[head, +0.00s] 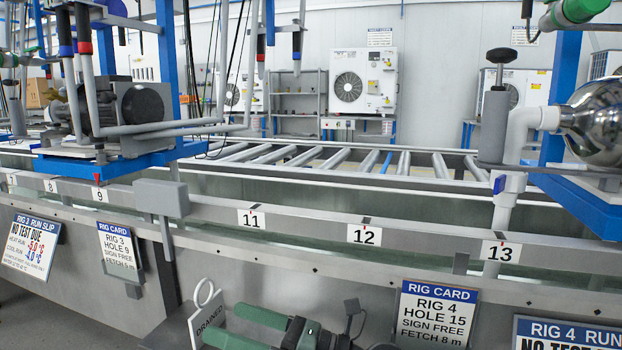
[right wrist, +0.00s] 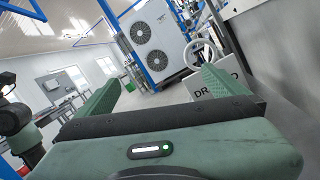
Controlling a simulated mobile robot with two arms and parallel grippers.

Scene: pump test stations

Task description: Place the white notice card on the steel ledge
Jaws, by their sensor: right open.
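The white notice card (head: 208,322), lettered DRAINED and topped by a white ring, stands tilted low in front of the steel tank. In the right wrist view the card (right wrist: 203,88) is partly hidden by one finger. My right gripper (head: 222,322) is open, its green fingertips close beside the card's right side; whether they touch it I cannot tell. In the right wrist view nothing is held between its fingers (right wrist: 162,78). The steel ledge (head: 310,224) runs along the tank front, with number plates 11, 12 and 13. My left gripper is not in view.
A grey box (head: 161,198) sits on the ledge left of plate 11. Rig cards (head: 436,318) and run slips (head: 30,245) hang on the tank front. Blue-framed rigs with pipes stand left and right above the ledge. The ledge between plates 11 and 12 is bare.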

